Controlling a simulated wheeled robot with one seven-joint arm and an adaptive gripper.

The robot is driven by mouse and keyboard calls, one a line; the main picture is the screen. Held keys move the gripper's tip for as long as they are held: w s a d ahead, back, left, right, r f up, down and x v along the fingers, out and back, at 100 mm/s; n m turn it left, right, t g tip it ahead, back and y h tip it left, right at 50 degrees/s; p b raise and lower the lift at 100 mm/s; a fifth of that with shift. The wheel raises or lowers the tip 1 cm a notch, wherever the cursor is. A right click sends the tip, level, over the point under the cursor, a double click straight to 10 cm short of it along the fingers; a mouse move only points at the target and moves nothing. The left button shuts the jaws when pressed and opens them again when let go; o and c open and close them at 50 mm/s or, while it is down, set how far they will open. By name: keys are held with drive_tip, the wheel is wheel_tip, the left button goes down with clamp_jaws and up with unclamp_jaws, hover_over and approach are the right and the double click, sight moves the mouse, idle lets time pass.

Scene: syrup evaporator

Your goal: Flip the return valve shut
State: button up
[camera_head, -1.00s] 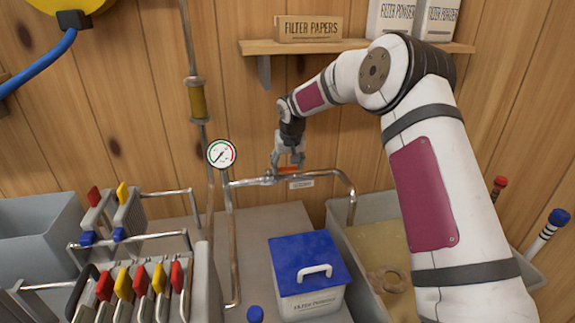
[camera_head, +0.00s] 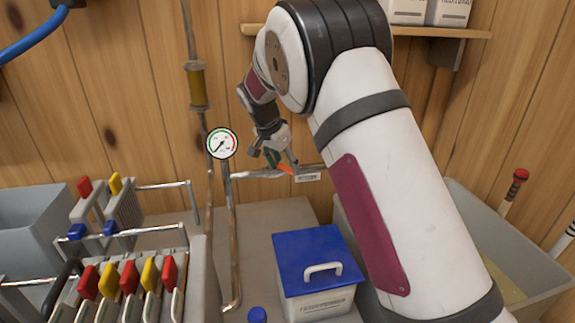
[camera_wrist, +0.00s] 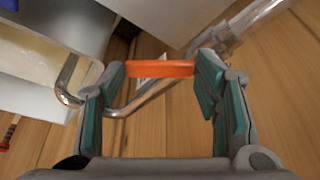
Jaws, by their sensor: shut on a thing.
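The return valve's orange lever handle (camera_head: 285,168) sits on the metal pipe (camera_head: 258,174) along the back wall, beside a small white label (camera_head: 308,177). In the head view it slants away from the pipe's line. My gripper (camera_head: 276,160) is on the handle, its wrist tilted. In the wrist view the orange handle (camera_wrist: 160,69) spans the gap between the green-padded fingertips of my gripper (camera_wrist: 163,76), which are shut on its ends. The pipe (camera_wrist: 150,98) runs diagonally behind it. The valve body is mostly hidden in the head view by my gripper.
A round gauge (camera_head: 222,143) stands on the pipe left of the valve. A blue-lidded box (camera_head: 317,262) is below. A filter press with coloured handles (camera_head: 108,281) is at the left. A grey basin (camera_head: 535,262) is at the right, partly behind my arm. A shelf (camera_head: 425,31) is above.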

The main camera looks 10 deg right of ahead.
drive_tip(key=shift+s+a+m+g+h+b, duration=0.15)
drive_tip(key=shift+a+m+g+b, duration=0.4)
drive_tip(key=shift+m, duration=0.7)
drive_tip(key=shift+a+m+g+h+b, duration=0.1)
drive_tip(key=shift+a+m+g+b, duration=0.4)
drive_tip(key=shift+a+m, duration=0.5)
drive_tip(key=shift+s+a+m+g+h+b, duration=0.15)
drive_tip(key=shift+a+m+g+b, duration=0.35)
drive_tip(key=shift+m, duration=0.95)
drive_tip(key=o, duration=1.7)
drive_tip(key=shift+w, duration=0.1)
drive_tip(key=shift+v, duration=5.95)
